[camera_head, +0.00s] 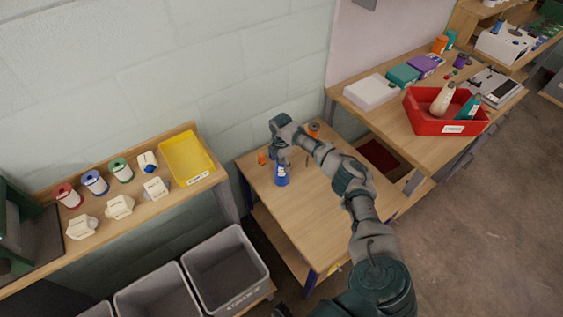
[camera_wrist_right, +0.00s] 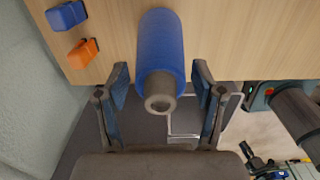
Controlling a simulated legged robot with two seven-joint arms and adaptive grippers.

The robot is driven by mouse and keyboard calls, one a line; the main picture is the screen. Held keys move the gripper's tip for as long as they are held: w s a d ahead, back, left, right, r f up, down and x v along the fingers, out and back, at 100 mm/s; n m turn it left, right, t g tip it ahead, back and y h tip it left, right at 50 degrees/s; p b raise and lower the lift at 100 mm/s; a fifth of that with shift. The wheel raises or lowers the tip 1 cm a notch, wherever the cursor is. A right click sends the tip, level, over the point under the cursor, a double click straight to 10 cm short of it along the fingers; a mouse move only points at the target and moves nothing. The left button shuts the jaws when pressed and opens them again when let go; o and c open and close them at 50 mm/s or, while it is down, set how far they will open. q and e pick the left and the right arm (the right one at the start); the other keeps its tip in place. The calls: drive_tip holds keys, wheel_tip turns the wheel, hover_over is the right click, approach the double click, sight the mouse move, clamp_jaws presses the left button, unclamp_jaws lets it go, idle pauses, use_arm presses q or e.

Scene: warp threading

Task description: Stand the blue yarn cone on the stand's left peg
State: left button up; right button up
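The blue yarn cone (camera_head: 282,175) stands on the small wooden table near its back left. In the right wrist view the blue cone (camera_wrist_right: 160,50) lies between the two fingers, its grey tip towards the wrist. My right gripper (camera_head: 281,157) is at the cone's upper end. In the wrist view the right gripper (camera_wrist_right: 162,88) is open, with a gap on each side of the cone. The stand and its left peg cannot be made out clearly. A dark piece at the head view's bottom edge may be my left gripper (camera_head: 282,311); its fingers cannot be read.
Small orange pieces (camera_head: 262,158) and (camera_head: 313,130) sit near the cone. The wrist view shows a blue block (camera_wrist_right: 66,15) and an orange block (camera_wrist_right: 83,53). The table's front (camera_head: 315,235) is clear. A shelf with spools and a yellow tray (camera_head: 203,178) is left; a red bin (camera_head: 425,126) is right.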

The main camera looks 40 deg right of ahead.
drive_tip(key=shift+o, duration=0.2)
drive_tip(key=shift+a, duration=0.1)
drive_tip(key=shift+r, duration=0.25)
wheel_tip(320, 180, up, 11)
drive_tip(key=shift+r, duration=0.2)
drive_tip(key=shift+f, duration=0.1)
